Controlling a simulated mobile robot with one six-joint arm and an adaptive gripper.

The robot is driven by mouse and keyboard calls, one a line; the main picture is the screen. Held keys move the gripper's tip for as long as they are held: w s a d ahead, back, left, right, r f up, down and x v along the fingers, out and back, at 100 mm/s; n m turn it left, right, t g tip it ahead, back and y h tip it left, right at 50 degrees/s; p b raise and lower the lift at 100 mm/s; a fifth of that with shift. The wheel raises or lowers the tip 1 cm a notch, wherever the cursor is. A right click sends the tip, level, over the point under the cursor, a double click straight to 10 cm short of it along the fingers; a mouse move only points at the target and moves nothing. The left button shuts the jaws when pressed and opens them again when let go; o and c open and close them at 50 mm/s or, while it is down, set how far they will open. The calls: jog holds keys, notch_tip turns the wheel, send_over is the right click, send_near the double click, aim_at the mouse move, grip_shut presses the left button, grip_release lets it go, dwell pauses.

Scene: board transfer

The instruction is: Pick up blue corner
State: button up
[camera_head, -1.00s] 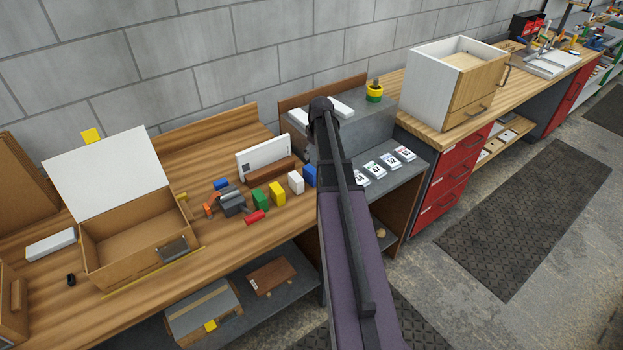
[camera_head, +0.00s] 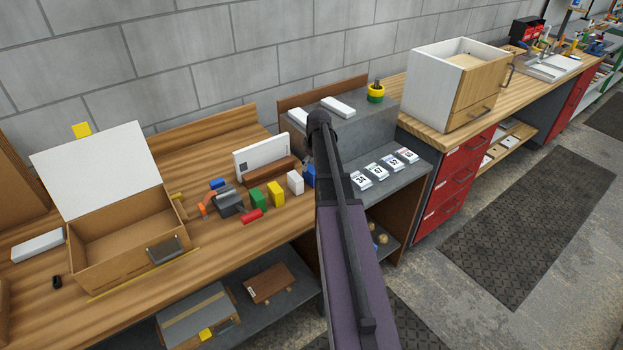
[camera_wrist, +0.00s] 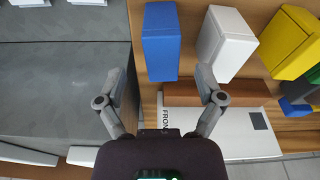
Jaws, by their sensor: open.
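A blue block (camera_head: 309,176), the likely blue corner, stands at the right end of the block row on the wooden bench. My arm partly hides it in the head view. In the wrist view the blue block (camera_wrist: 162,42) is upper centre, beside a white block. My gripper (camera_wrist: 161,78) is open and empty, with one finger on each side of the picture's middle. The blue block appears beyond the fingertips, between their lines; the remaining distance is unclear. The gripper's fingers are hidden in the head view. A smaller blue piece (camera_head: 217,184) lies further left.
White (camera_head: 295,182), yellow (camera_head: 276,193) and green (camera_head: 258,199) blocks stand left of the blue block. A brown block (camera_wrist: 215,93) and a white panel (camera_wrist: 225,133) lie close to the gripper. A grey shelf (camera_head: 385,155) with numbered cards is to the right.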

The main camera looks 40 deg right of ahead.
aim_at(311, 169)
jog(key=shift+f, duration=0.1)
dwell(0.3)
jog(key=shift+w+a+f+b, duration=0.1)
jog(key=shift+w+f+b, duration=0.15)
jog(key=shift+f+b, duration=1.05)
jog(key=shift+w+a+f+b, duration=0.1)
jog(key=shift+w+f+b, duration=0.1)
jog(key=shift+f+b, duration=1.05)
jog(key=shift+c, duration=0.2)
jog(key=shift+r, duration=0.1)
jog(key=c, duration=1)
